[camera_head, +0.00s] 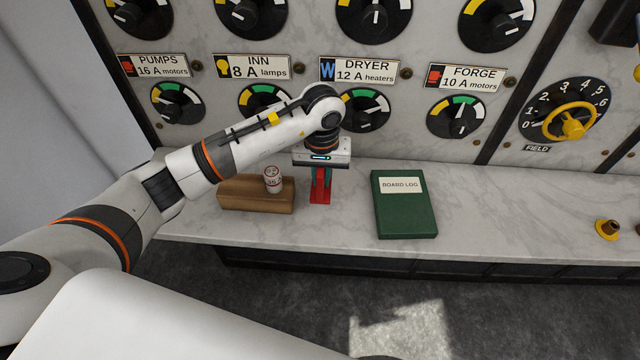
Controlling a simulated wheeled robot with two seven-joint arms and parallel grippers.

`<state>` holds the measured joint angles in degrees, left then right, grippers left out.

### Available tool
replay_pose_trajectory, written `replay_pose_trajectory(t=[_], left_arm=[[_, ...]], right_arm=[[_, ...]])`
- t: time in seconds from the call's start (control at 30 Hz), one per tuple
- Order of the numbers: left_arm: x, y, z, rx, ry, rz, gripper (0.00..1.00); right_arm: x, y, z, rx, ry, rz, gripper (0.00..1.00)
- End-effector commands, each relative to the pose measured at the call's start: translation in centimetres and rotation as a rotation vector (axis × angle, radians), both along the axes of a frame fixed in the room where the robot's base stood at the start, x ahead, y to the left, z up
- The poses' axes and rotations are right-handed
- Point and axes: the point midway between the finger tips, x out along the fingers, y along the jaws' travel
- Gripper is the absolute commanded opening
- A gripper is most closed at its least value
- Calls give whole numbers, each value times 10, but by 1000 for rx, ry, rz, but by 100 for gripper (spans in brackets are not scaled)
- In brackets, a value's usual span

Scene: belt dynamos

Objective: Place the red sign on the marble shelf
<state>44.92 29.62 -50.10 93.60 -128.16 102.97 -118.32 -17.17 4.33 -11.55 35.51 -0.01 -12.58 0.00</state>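The red sign (320,190) is upright at the marble shelf (480,205), between the wooden block and the green book. Its foot appears at the shelf surface, but I cannot tell whether it touches. My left gripper (321,177) points straight down over it, with its dark fingers on either side of the sign's upper part. The fingers appear shut on the sign, and they and the gripper body hide its top. My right gripper is not in view.
A wooden block (240,193) with a small white labelled cylinder (272,180) stands left of the sign. A green BOARD LOG book (404,215) lies to the right. The marble panel with dials and a yellow handwheel (570,121) rises behind. The shelf right of the book is clear up to brass-and-yellow fittings (607,229).

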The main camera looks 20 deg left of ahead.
Motion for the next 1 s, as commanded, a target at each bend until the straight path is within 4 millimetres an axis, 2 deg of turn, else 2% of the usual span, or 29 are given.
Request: replay_pose_trajectory(t=[0.07, 0.17, 0.27, 0.47, 0.6, 0.83, 0.87, 0.97, 1.0], left_arm=[[0, 0, -8, -1, 1, 0, 0], [0, 0, -15, -2, -1, 1, 0], [0, 0, -24, -1, 1, 0, 0], [0, 0, -50, -2, 0, 1, 0], [1, 0, -52, -1, -2, 0, 0], [1, 0, -56, 0, -3, -1, 0], [1, 0, -55, 0, -2, -1, 19], [1, 0, -55, 0, -2, -1, 36], [1, 0, -55, 0, -2, 0, 36]], right_arm=[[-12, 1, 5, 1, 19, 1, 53], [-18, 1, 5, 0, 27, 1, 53], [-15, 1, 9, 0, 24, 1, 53], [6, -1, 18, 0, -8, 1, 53], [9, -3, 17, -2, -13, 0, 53], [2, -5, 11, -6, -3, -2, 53], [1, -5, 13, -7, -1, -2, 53], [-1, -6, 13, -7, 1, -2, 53], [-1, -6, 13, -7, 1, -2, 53]])
